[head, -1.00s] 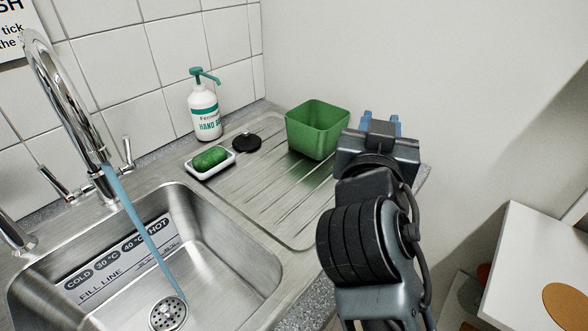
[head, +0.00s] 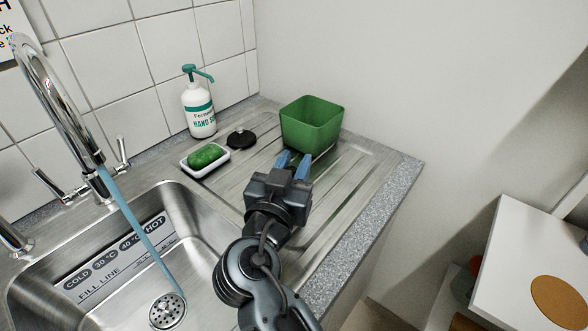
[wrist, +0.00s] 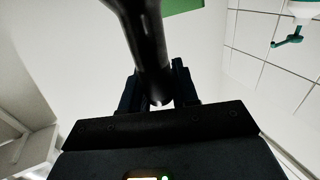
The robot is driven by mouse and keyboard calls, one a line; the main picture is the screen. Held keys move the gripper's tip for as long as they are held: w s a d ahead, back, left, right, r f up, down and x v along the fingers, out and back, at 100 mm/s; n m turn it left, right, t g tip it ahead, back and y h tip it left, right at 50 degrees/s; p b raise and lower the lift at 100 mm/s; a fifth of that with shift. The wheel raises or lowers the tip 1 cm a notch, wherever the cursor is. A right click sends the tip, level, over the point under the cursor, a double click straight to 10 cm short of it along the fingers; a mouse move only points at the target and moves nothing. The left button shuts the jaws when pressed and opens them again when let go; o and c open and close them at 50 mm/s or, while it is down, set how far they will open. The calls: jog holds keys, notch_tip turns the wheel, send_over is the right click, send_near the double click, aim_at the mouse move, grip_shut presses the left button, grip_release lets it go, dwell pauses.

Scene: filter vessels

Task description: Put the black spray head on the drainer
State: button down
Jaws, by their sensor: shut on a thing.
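My gripper (head: 293,162) is over the right part of the ribbed steel drainer (head: 345,172), in front of the green tub. In the wrist view my gripper (wrist: 160,88) is shut on a dark, glossy tube-like piece, which I take for the black spray head (wrist: 148,45). It sticks out beyond the fingers and its far end is cut off by the picture's top edge. In the head view it is not clearly visible, hidden by my gripper. I cannot tell whether it touches the drainer.
A green tub (head: 312,125) stands at the drainer's back right. A black round plug (head: 241,138), a green sponge on a white dish (head: 219,168) and a soap bottle (head: 199,110) are at the left. Water runs from the tap (head: 62,90) into the sink (head: 205,270). The drainer's front right is clear.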

jog(key=shift+f, duration=0.85)
jog(key=shift+f, duration=0.2)
jog(key=c, duration=0.8)
grip_release()
jog(key=shift+r, duration=0.1)
jog(key=shift+c, duration=0.2)
jog(key=shift+r, duration=0.15)
jog(key=b+v, duration=0.2)
jog(key=v, duration=0.5)
jog(key=shift+s, duration=0.2)
